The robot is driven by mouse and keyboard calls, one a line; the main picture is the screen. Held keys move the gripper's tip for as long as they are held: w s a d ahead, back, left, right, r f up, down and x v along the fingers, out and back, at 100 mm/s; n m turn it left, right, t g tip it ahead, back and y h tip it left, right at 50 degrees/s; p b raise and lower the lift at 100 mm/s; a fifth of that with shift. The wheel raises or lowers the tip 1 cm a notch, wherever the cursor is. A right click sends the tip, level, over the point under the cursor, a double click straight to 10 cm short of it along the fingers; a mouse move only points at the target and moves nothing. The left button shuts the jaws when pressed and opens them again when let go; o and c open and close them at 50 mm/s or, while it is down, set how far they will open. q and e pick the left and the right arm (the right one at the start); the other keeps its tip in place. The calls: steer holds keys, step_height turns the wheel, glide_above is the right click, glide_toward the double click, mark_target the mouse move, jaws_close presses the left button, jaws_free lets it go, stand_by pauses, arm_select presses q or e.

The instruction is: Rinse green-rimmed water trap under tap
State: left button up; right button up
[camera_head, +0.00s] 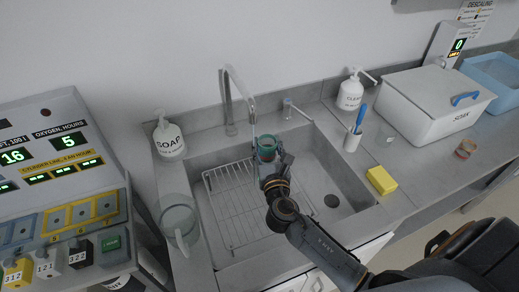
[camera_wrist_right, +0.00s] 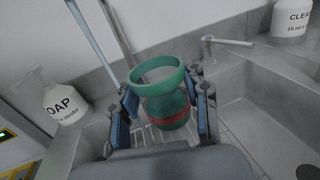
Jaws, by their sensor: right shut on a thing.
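The green-rimmed water trap (camera_head: 266,148) is in the air over the sink, below the tap spout (camera_head: 251,108). In the right wrist view the trap (camera_wrist_right: 157,77) shows a green rim, a dark green cup and a red band. It is roughly upright with its open mouth up. My right gripper (camera_head: 269,160) is shut on it, one finger on each side of the cup. A thin pale line drops from the spout beside the trap; I cannot tell whether water enters the mouth. My left gripper is not in view.
The sink holds a wire rack (camera_head: 228,205) and a drain (camera_head: 331,201). A clear jug (camera_head: 180,222) stands on its left edge, a soap bottle (camera_head: 169,140) behind. A yellow sponge (camera_head: 381,180), a brush cup (camera_head: 352,140) and a white soak box (camera_head: 435,104) are to the right.

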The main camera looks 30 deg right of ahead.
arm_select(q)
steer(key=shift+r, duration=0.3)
arm_select(e)
steer(key=s+d, duration=0.3)
steer(key=s, duration=0.2)
steer(key=shift+s, duration=0.25)
arm_select(q)
steer(key=shift+p, duration=0.3)
arm_select(e)
steer(key=shift+r, duration=0.1)
stand_by(0.7)
